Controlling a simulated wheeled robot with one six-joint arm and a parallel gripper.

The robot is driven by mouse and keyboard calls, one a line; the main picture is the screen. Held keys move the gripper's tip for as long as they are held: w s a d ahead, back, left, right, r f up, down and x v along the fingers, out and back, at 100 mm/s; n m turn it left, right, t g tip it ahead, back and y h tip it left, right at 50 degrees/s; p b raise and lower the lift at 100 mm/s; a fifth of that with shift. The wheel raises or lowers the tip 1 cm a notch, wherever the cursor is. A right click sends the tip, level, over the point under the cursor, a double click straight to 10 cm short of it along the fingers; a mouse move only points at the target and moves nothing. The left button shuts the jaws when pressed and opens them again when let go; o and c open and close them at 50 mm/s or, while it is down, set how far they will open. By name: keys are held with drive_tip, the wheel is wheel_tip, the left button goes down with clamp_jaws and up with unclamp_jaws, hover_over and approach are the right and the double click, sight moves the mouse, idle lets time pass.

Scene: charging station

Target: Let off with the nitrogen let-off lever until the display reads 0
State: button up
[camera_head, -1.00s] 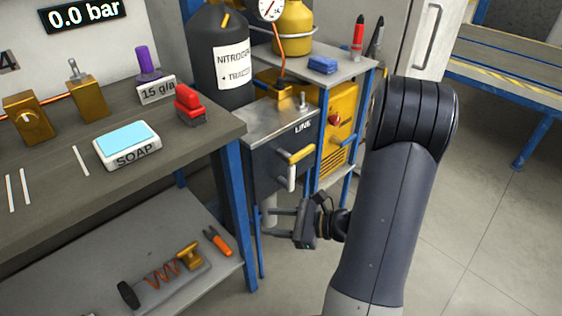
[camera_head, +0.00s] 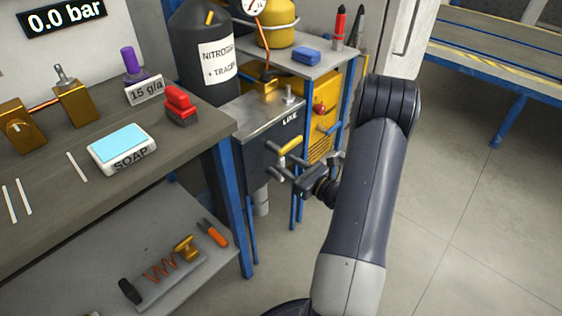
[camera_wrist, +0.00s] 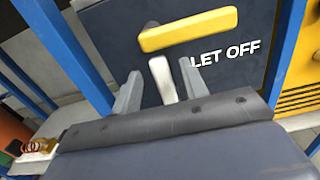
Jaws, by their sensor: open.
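The dark valve box (camera_head: 262,130) bears a yellow handle (camera_head: 289,145), also in the wrist view (camera_wrist: 188,30). A pale lever (camera_wrist: 162,80) hangs below it, left of the words LET OFF (camera_wrist: 224,53). My gripper (camera_head: 279,168) is open at the front of the box. In the wrist view its fingers (camera_wrist: 160,84) stand on either side of the pale lever; I cannot tell whether they touch it. In the head view the gripper mostly hides that lever. The display (camera_head: 66,18) reads 0.0 bar.
The workbench (camera_head: 60,150) at left holds a soap box (camera_head: 122,149), a red-handled item (camera_head: 180,106) and brass fittings. The nitrogen cylinder (camera_head: 205,45) stands behind. Blue posts (camera_head: 298,190) flank the box. Open floor (camera_head: 455,210) lies at right.

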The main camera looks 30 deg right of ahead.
sight(283, 162)
drive_tip(key=shift+x, duration=1.75)
drive_tip(key=shift+c, duration=0.3)
clamp_jaws()
